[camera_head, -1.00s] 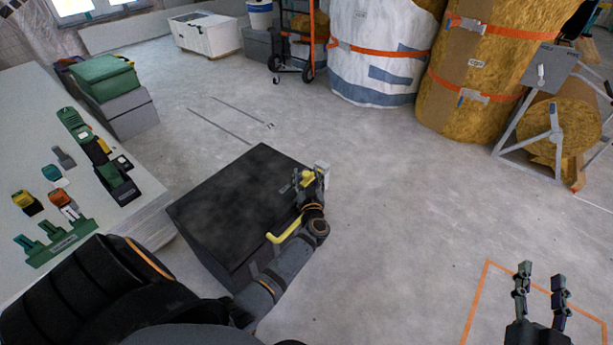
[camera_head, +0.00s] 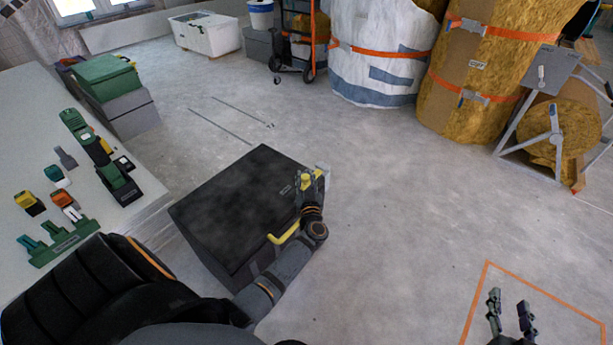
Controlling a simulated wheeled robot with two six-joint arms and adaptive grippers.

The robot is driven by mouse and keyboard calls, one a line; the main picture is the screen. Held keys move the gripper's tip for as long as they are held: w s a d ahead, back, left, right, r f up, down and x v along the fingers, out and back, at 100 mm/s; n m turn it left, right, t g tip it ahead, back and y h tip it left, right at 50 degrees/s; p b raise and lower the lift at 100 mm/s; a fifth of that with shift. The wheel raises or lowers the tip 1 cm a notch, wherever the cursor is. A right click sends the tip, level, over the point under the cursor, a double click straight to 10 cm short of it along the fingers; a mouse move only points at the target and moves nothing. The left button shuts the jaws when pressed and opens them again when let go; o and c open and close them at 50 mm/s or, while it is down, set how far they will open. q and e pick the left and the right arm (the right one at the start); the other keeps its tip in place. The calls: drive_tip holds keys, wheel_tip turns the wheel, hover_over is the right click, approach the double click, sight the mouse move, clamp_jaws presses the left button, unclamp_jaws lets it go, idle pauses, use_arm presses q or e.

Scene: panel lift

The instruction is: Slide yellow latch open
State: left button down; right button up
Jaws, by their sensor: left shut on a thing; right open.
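A black box (camera_head: 235,200) stands on the floor in front of me. A yellow latch (camera_head: 309,179) sits at the right end of its near right edge. A yellow handle (camera_head: 284,234) is on the same side, nearer to me. My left gripper (camera_head: 309,188) is at the latch and shut on it; the fingertips are small and partly hidden. My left arm reaches along the box's front side. My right gripper (camera_head: 508,305) is open and empty at the lower right, well away from the box.
A white table (camera_head: 110,195) with several tools and clips stands at the left. Large wrapped insulation rolls (camera_head: 375,50) and a grey stand (camera_head: 548,100) are at the back right. An orange outline (camera_head: 550,285) marks the floor under my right gripper. The floor right of the box is clear.

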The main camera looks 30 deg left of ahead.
use_arm(q)
drive_tip(key=shift+s+p, duration=0.5)
drive_tip(key=shift+s, duration=0.05)
drive_tip(key=shift+s+f+p, duration=0.2)
drive_tip(key=shift+s+p, duration=0.3)
drive_tip(key=shift+f, duration=0.1)
use_arm(e)
drive_tip(key=s+a+f+g, duration=0.1)
drive_tip(key=s+f+g, duration=0.8)
drive_tip(key=s+f, duration=0.5)
wheel_tip(320, 180, down, 3)
drive_tip(key=shift+a+r+g, duration=0.15)
drive_tip(key=shift+r+g, duration=0.05)
drive_tip(key=shift+g, duration=0.2)
use_arm(q)
drive_tip(key=shift+s, duration=0.1)
use_arm(e)
drive_tip(key=shift+s, duration=0.1)
